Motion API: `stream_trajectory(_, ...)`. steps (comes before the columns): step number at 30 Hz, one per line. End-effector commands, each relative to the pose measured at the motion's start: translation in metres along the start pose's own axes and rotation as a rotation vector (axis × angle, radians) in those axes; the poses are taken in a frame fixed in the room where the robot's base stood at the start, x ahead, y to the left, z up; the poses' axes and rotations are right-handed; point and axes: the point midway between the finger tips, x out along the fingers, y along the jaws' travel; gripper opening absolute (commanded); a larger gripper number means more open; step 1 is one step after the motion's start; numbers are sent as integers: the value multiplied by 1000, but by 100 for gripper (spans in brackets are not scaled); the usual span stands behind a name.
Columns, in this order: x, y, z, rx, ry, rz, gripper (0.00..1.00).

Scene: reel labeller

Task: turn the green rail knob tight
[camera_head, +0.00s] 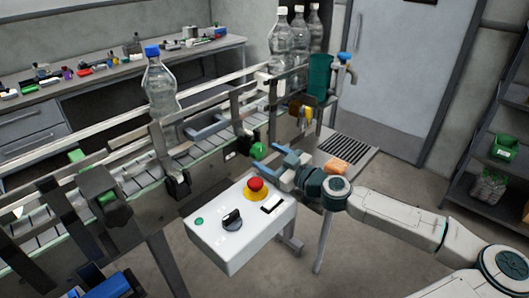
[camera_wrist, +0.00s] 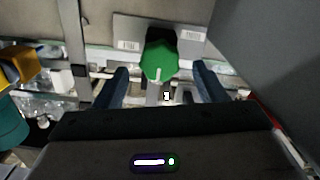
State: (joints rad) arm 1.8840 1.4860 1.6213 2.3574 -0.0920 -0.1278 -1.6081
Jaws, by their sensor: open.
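The green rail knob (camera_head: 258,151) is on the side of the conveyor in the head view, just left of my gripper. In the wrist view the green knob (camera_wrist: 159,60) has a pale pointer line and sits ahead of my fingers, near the middle between them. My gripper (camera_head: 268,158) is open, its two blue fingers reaching toward the knob. In the wrist view my gripper (camera_wrist: 162,82) shows one finger on each side of the knob's line. I cannot tell whether either finger touches it.
A white control box (camera_head: 240,225) with a red button (camera_head: 255,184) and black dial stands just below my gripper. A clear bottle (camera_head: 160,88) with a blue cap is on the conveyor. A yellow part (camera_wrist: 18,67) shows at left in the wrist view.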

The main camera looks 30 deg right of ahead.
Motion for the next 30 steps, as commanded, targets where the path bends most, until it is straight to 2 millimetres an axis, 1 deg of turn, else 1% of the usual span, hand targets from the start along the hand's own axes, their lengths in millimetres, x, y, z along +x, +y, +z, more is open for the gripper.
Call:
stream_trajectory(1, 7, 0, -1, 2, 1, -2, 64)
stream_trajectory(6, 20, 0, 0, 2, 0, 0, 64)
stream_trajectory(10, 24, 0, 0, 1, 0, 0, 64)
stream_trajectory(17, 24, 0, 0, 1, 0, 0, 64)
stream_trajectory(18, 24, 0, 0, 1, 0, 0, 62)
stream_trajectory(20, 24, 0, 0, 1, 0, 0, 45)
stream_trajectory(21, 24, 0, 0, 1, 0, 0, 34)
stream_trajectory(22, 24, 0, 0, 1, 0, 0, 25)
stream_trajectory(23, 24, 0, 0, 1, 0, 0, 20)
stream_trajectory(30, 24, 0, 1, 36, 0, 0, 20)
